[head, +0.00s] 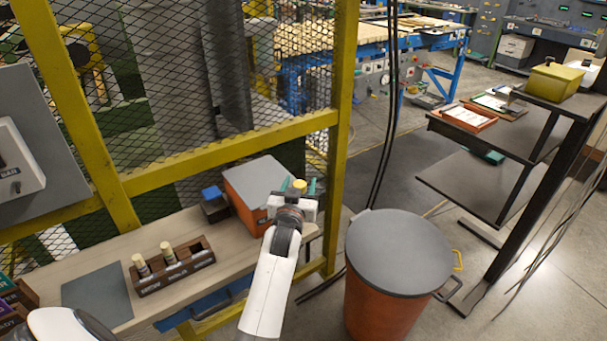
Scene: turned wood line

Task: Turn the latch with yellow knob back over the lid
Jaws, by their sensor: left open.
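An orange box with a grey lid (258,182) stands at the right end of the wooden bench. A yellow knob (299,185) shows at the right side of the box. My left gripper (297,188) is at that knob, its teal fingers apart on either side of it. I cannot tell whether the fingers touch the knob. The latch arm under the knob and the box's right front corner are hidden behind my gripper. My right gripper is not in view.
A dark wooden rack (172,266) with two pegs and a blue-topped block (213,203) share the bench (110,240). A yellow mesh guard frame (230,152) rises behind. A large orange bin with a grey lid (400,250) stands right of my arm.

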